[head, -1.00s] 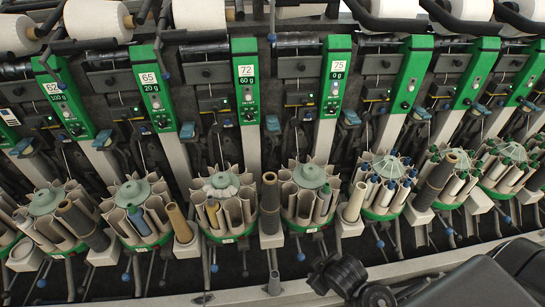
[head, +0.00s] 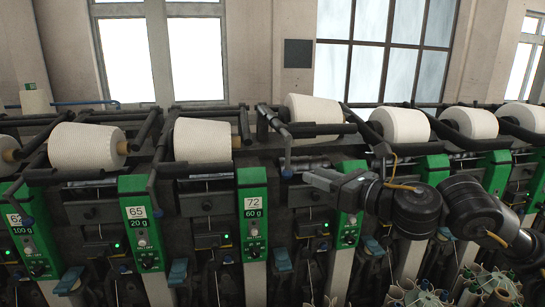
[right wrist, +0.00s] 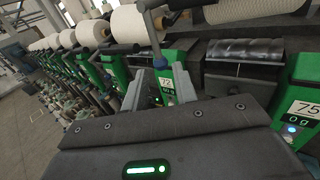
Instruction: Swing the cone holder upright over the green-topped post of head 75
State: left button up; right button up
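Head 75's green-topped post (right wrist: 303,100) shows its "75, 0 g" label at the right edge of the right wrist view; my right arm partly covers its green top (head: 348,228) in the head view. The dark cone holder arm (head: 286,142) hangs left of that post, its blue tip low, beside a white cone (head: 313,112) that sits higher than its neighbours. My right gripper (head: 308,178) is just right of the holder's lower end. In the right wrist view its grey fingers (right wrist: 160,92) stand apart, with the holder's end (right wrist: 160,62) beyond them; contact is unclear. My left gripper is out of view.
The post of head 72 (head: 252,215) stands close left of my right gripper. More white cones (head: 203,139) and dark holder arms line the machine on both sides. Windows and wall lie behind, with open air above the cones.

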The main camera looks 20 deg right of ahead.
aim_at(288, 168)
jog(key=p+x, duration=0.1)
jog(key=x, duration=0.1)
jog(key=r+p+x, duration=0.1)
jog(key=x, duration=0.2)
jog(key=p+x, duration=0.1)
jog(key=x, duration=0.2)
jog(key=shift+a+r+p, duration=0.25)
jog(key=shift+p, duration=0.1)
jog(key=shift+w+a+f, duration=0.1)
jog(key=shift+w+a, duration=0.05)
jog(key=shift+w, duration=0.35)
jog(key=shift+s, duration=0.1)
jog(key=c, duration=0.5)
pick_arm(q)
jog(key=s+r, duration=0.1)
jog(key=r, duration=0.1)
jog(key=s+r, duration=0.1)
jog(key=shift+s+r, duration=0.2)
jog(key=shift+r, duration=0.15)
pick_arm(e)
grip_shut()
